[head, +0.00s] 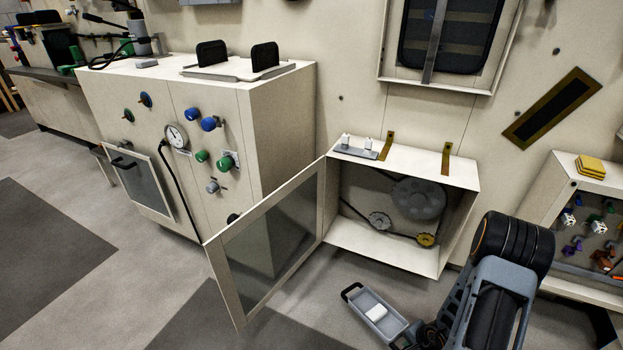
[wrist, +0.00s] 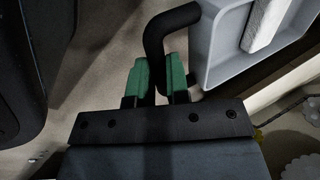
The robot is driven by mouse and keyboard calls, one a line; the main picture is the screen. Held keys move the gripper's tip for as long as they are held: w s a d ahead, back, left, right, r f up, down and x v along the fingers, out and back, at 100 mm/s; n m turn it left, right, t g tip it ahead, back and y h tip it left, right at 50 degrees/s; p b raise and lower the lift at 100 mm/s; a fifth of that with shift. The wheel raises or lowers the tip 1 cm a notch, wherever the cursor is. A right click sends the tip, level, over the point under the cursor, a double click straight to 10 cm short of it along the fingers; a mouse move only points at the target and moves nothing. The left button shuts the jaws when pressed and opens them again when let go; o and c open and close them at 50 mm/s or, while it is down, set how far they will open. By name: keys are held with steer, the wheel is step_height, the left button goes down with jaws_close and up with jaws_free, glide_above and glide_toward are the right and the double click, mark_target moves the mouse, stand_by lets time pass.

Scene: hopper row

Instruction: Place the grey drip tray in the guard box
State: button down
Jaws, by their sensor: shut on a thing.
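The grey drip tray (head: 363,302) is a shallow tray with a black handle at each end and a white block (head: 376,313) in it. In the wrist view, my gripper (wrist: 161,88) has its green fingertips shut on the tray's black handle (wrist: 157,45), and the tray (wrist: 208,50) extends to the upper right. In the head view, my gripper (head: 411,340) is at the tray's near right end, in front of the guard box. The guard box (head: 385,246) is open at the front, with pulleys and a belt on its back wall. Its floor looks clear.
The glazed guard door (head: 274,235) is swung open to the left. A small grey plate (head: 355,152) with white pieces lies on the box top. A cabinet with knobs and a gauge (head: 176,136) stands left. A parts bin (head: 590,235) stands right.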

mark_target(404, 320)
steer(key=w+r, duration=0.1)
steer(key=r, duration=0.1)
steer(key=w+a+r+n, duration=0.1)
steer(key=w+r, duration=0.1)
steer(key=w+a+r+n+p, duration=0.1)
steer(key=shift+w+a+r, duration=0.25)
steer(key=shift+w+r, duration=0.15)
steer(key=w+a+r+n+g+p, duration=0.1)
steer(key=w+a+r+n, duration=0.25)
steer(key=r, duration=0.25)
steer(key=w+a+r+n+g+y+p, duration=0.1)
steer(key=w+a+r+n+p, duration=0.2)
steer(key=r, duration=0.4)
steer(key=w+a+r+n+g, duration=0.1)
steer(key=w+a+r+n, duration=0.1)
steer(key=a+r+n, duration=0.3)
step_height(404, 320, up, 29)
steer(key=s+d+m+p, duration=0.1)
steer(key=s+m+p, duration=0.1)
steer(key=p, duration=3.5)
steer(key=shift+s+r+p, duration=0.15)
steer(key=shift+s+p, duration=0.15)
